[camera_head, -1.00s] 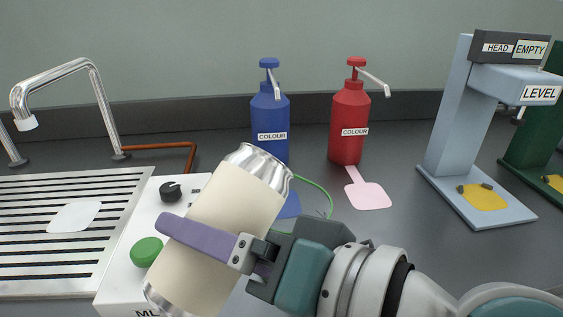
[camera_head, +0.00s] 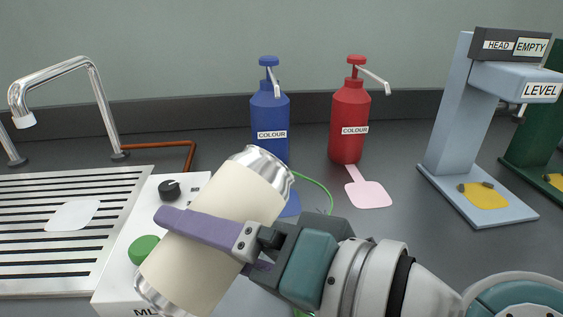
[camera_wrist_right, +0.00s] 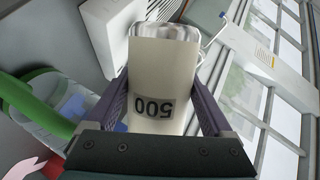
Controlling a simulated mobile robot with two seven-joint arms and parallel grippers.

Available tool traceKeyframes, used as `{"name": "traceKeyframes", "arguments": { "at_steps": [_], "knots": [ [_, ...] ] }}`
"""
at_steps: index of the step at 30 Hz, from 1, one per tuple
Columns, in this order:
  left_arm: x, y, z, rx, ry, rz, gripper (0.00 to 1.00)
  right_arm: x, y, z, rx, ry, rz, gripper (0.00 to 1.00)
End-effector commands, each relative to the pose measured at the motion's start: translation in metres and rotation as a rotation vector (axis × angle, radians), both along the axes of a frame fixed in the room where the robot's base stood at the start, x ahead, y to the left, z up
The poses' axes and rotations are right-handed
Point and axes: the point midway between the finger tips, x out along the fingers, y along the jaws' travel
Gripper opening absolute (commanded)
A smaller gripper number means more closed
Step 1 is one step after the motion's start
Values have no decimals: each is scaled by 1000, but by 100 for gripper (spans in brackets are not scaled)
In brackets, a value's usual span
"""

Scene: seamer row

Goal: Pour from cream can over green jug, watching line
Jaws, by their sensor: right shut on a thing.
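My right gripper (camera_head: 215,240) is shut on the cream can (camera_head: 228,215), a cream cylinder with silver ends. The can is tilted, its upper end leaning right in the head view. In the right wrist view the can (camera_wrist_right: 163,85) sits between the purple fingers and bears an upside-down "500" label. A clear jug with a green rim and handle (camera_wrist_right: 62,100) shows at the left of the right wrist view, beside the can. In the head view the jug's body is hidden behind my arm and can. No stream of liquid shows. My left gripper is not in view.
A white box (camera_head: 120,262) with a green button and black knob stands behind the can. A slatted drain (camera_head: 65,262) and tap (camera_head: 95,90) are left. Blue (camera_head: 270,125) and red (camera_head: 349,125) pump bottles stand behind. A light-blue seamer (camera_head: 448,115) is right.

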Motion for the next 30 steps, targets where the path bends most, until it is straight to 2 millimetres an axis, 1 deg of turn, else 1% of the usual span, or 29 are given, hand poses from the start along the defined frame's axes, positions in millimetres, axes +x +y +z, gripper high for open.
{"name": "traceKeyframes", "arguments": {
  "at_steps": [12,30],
  "knots": [
    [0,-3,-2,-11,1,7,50,0,0,0,37,42,0,18],
    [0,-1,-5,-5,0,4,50,0,0,1,89,104,-1,18]
  ]
}}
